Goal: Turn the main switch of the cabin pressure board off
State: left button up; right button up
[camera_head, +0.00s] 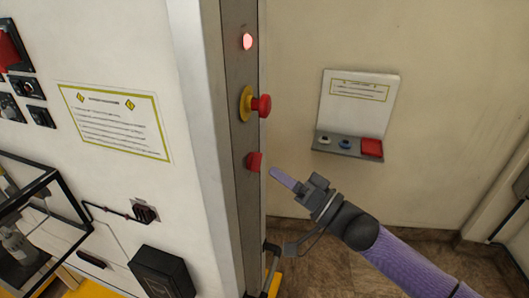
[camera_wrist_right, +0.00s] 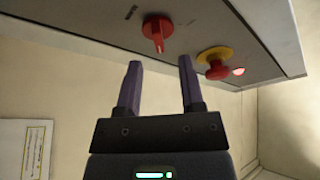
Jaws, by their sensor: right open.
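A red rotary switch (camera_head: 254,161) sits low on a narrow grey metal panel (camera_head: 238,200), below a red push button on a yellow collar (camera_head: 258,104) and a lit red lamp (camera_head: 247,41). My right gripper (camera_head: 274,172) is just right of the switch and apart from it, with its purple fingers pointing at the panel. In the right wrist view the open, empty fingers (camera_wrist_right: 159,62) stand short of the switch (camera_wrist_right: 157,34), whose raised handle lies roughly between their lines. The push button (camera_wrist_right: 214,62) is right of the fingers there. My left gripper is out of view.
A wall shelf (camera_head: 345,150) with small knobs and a red block is behind, to the right. A white cabinet face with a notice (camera_head: 115,120), a black box (camera_head: 160,275) and a glass case (camera_head: 30,225) is at left. Free space lies right of the panel.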

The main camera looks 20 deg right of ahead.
aim_at(255, 162)
jog(key=shift+p+x, duration=0.3)
jog(key=shift+x, duration=1.65)
grip_shut()
